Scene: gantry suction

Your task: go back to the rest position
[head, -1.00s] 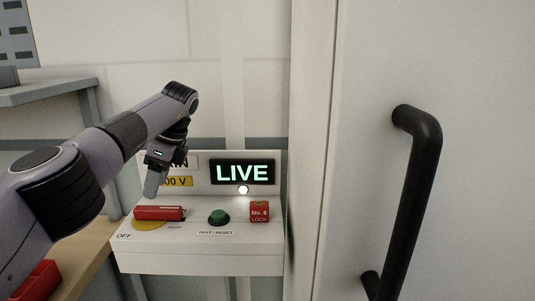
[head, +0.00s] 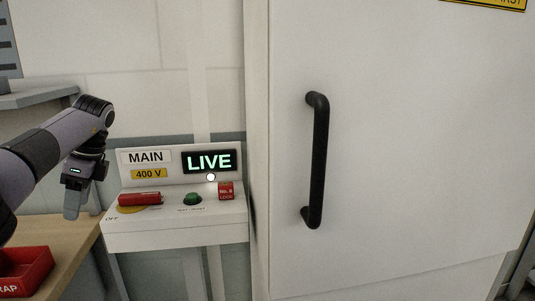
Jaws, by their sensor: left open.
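My left gripper (head: 73,209) hangs fingers down at the left, in front of and left of the white switch box (head: 175,235). It is open and I see nothing in it. The box carries a red handle (head: 140,199) on a yellow disc, a green button (head: 192,199) and a red padlock block (head: 226,191) marked No. 6. Its back panel reads MAIN, 400 V, and a lit LIVE sign (head: 209,161) with a white lamp below it. My right gripper is not in view.
A tall white cabinet door (head: 400,150) with a black bar handle (head: 319,160) fills the right side. A red bin (head: 25,268) stands on a wooden bench (head: 75,250) at lower left. A grey shelf (head: 40,96) is above it.

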